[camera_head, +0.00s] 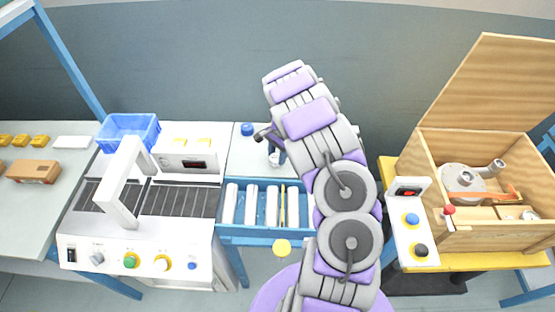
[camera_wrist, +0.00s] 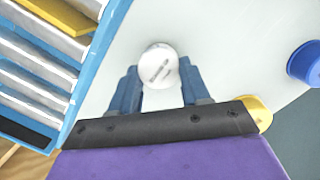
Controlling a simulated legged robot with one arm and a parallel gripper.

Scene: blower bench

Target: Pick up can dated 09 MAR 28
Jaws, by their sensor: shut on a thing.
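A white can (camera_wrist: 158,66) with a round end facing the camera is between the two blue fingers of my gripper (camera_wrist: 160,85) in the wrist view. The end carries small dark print that is too blurred to read as a date. My gripper is shut on the can, above a pale table top (camera_wrist: 225,40). In the head view my gripper (camera_head: 276,158) is partly hidden by my arm at the table behind the roller tray, and a bit of the white can shows there.
A blue round item (camera_head: 247,129) stands on the table to the left. A blue tray with white rollers (camera_head: 252,204) lies in front. A machine with a white arch (camera_head: 128,185) is at left. An open wooden box (camera_head: 470,238) and a button panel (camera_head: 412,222) are at right.

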